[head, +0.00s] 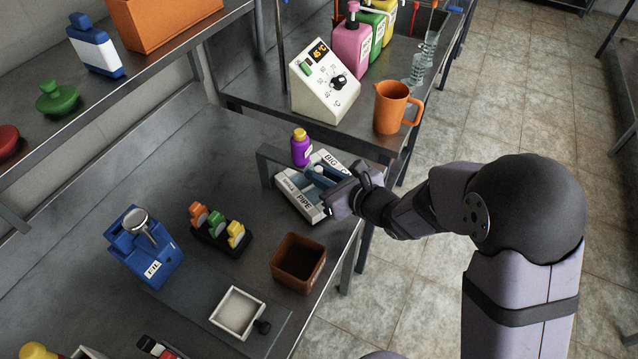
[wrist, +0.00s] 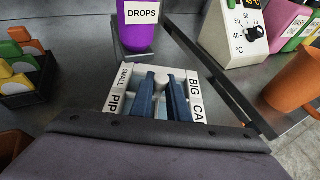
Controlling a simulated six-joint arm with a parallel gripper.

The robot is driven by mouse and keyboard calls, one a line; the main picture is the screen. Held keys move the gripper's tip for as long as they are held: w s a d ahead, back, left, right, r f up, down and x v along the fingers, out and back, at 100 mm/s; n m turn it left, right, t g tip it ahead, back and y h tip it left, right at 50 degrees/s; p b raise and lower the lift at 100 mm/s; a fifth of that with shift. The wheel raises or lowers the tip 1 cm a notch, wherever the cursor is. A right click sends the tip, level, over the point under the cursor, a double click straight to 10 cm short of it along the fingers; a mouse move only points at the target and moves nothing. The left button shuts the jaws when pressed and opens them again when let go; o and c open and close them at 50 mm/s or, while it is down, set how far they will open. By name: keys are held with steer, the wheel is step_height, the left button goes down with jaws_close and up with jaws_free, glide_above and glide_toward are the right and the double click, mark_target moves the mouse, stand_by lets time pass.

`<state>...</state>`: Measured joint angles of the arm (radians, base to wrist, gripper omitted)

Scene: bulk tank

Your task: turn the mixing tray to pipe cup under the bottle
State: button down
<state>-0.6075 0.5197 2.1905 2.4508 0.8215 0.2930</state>
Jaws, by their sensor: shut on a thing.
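The mixing tray (head: 312,213) is a light grey block on the steel bench, with labels reading "PIPE", "SMALL" and "BIG CA…". It also shows in the wrist view (wrist: 197,98), with "SMALL" and "PIP…" on its left side and "BIG CA…" on its right. My gripper (wrist: 162,88) has its blue fingers shut on the tray's pale central knob (wrist: 163,76); it also shows in the head view (head: 320,177). The purple bottle (head: 300,150) with a yellow cap, labelled "DROPS" in the wrist view (wrist: 136,30), stands at the tray's far side. I cannot tell which cup is under it.
A dark metal bracket (head: 265,166) stands beside the tray. An orange jug (head: 389,110) and a temperature box (head: 322,85) are behind. A rack of coloured pieces (head: 215,232), a brown box (head: 298,264) and a blue device (head: 143,250) are nearer. Bare bench lies left of the tray.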

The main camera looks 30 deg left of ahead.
steer(key=shift+f+m+t+h+b, duration=0.25)
steer(key=shift+m+t+h+b, duration=0.5)
steer(key=shift+b, duration=2)
steer(key=shift+r+m+t+b, duration=0.25)
steer(key=shift+m+t+b, duration=0.35)
steer(key=shift+b, duration=0.2)
steer(key=c, duration=1.7)
jaws_free()
steer(key=shift+s+d, duration=0.1)
steer(key=shift+b+v, duration=0.35)
steer(key=shift+v, duration=3.2)
steer(key=shift+r, duration=0.1)
